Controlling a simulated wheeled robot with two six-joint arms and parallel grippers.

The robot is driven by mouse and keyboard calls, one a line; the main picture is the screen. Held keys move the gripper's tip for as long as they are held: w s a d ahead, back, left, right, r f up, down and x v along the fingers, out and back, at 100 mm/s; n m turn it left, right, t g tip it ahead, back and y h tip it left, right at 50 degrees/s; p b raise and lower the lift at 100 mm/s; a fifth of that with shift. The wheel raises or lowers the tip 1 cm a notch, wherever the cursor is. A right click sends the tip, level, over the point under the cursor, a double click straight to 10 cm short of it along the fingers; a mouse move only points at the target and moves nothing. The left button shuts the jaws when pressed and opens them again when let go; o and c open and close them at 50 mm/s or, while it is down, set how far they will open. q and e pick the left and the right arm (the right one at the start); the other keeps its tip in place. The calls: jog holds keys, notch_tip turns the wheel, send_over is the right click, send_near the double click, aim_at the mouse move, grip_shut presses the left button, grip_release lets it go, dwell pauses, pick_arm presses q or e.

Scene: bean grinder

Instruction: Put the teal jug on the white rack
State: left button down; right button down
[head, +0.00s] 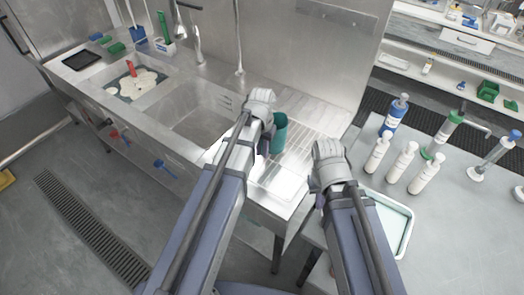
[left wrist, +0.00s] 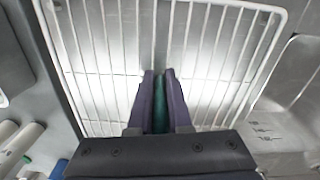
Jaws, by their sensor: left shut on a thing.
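The teal jug (head: 279,133) shows in the head view just right of my left gripper (head: 262,104), partly hidden behind my arm. In the left wrist view my left gripper (left wrist: 160,74) is shut on the jug, and a narrow strip of teal (left wrist: 160,106) shows between the fingers. The white rack (head: 303,143) of thin wires lies beneath and around the jug; its rim also shows in the left wrist view (left wrist: 236,5). I cannot tell whether the jug touches the wires. My right gripper (head: 330,160) is right of the rack, its fingers hidden.
A metal sink basin (head: 203,118) lies left of the rack, with a tall steel panel behind. On the grey table to the right stand several white bottles (head: 402,162), a blue bottle (head: 393,116) and a pale tray (head: 400,222).

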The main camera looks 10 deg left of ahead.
pick_arm(q)
jog(key=c, duration=0.8)
grip_release()
jog(key=shift+c, duration=0.2)
jog(key=shift+r, duration=0.1)
notch_tip(320, 180, up, 12)
jog(key=p, duration=1.2)
jog(key=shift+p, duration=0.3)
jog(key=s+d, duration=0.4)
jog(key=s, duration=0.3)
jog(key=s+d+m+y, duration=0.1)
jog(key=s+d, duration=0.4)
jog(key=s, duration=0.3)
jog(key=shift+d+m, duration=0.3)
